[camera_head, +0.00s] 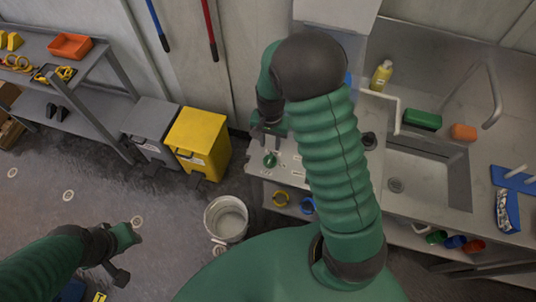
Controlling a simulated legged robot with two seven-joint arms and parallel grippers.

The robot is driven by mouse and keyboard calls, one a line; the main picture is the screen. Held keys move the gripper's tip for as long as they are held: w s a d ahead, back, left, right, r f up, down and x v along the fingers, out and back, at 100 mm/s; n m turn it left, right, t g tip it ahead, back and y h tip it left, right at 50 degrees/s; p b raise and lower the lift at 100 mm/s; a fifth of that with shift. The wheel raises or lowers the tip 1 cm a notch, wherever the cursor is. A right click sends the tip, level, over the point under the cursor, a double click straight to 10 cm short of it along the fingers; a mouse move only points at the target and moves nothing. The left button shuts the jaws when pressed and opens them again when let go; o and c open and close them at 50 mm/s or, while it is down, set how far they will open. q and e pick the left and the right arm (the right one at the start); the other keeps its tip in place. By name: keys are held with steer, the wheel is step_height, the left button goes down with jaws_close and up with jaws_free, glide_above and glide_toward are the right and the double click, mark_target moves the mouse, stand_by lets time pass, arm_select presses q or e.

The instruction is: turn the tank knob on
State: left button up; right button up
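A small round green part (270,160) sits on the grey worktop left of the sink, and a dark round part (368,141) sits right of my arm. I cannot tell whether either is the tank knob. My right arm rises across the middle and bends down at its dark elbow. My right gripper (267,128) hangs just above the green part, apparently apart from it; its fingers are too small and dark to read. My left gripper (124,262) is low at the left, over the floor, far from the worktop. The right arm hides part of the worktop.
A sink (430,180) with a tap (492,95) is at the right. A yellow bottle (381,76) and green sponge (422,119) stand behind it. A white bucket (227,219), yellow bin (200,138) and grey bin (150,127) stand on the floor.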

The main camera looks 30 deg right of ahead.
mark_target(270, 158)
step_height(270, 158, down, 10)
steer(key=shift+a+r+p, duration=0.1)
steer(key=shift+r+p, duration=0.1)
steer(key=shift+p, duration=0.25)
steer(key=shift+c, duration=0.2)
jaws_close()
